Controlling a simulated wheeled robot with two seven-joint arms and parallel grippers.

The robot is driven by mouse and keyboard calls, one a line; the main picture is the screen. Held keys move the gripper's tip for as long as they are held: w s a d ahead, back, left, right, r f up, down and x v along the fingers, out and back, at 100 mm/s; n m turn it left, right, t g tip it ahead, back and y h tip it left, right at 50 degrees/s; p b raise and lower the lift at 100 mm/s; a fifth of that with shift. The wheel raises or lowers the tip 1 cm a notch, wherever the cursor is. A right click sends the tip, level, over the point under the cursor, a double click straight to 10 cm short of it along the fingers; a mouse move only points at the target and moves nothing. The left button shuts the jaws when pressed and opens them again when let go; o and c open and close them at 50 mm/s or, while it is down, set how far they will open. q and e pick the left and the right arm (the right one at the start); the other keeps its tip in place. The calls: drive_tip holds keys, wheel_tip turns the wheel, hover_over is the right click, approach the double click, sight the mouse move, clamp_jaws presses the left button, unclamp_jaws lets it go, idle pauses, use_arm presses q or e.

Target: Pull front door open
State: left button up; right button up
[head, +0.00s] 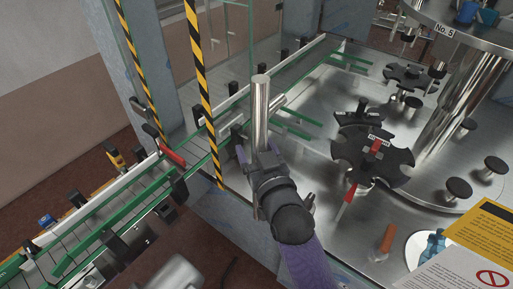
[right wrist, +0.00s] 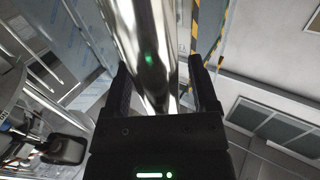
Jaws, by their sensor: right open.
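The front door looks like a clear panel with a polished steel bar handle (head: 261,105) standing upright in the middle of the head view. The panel's outline is hard to make out, and I cannot tell whether it stands ajar. My right gripper (head: 258,157) is at the lower part of the handle. In the right wrist view the handle (right wrist: 146,40) runs between the two fingers of my right gripper (right wrist: 160,78). The fingers are open, one on each side of the bar, with a gap visible at the right finger. My left gripper is not in view.
A conveyor with green rails (head: 130,195) runs diagonally at the left. Yellow-black striped posts (head: 199,75) stand beside it. Behind the clear panel are a black star wheel (head: 372,158), a steel column (head: 465,105) and a warning sign (head: 480,250).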

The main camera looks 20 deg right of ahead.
clamp_jaws()
idle(1.4)
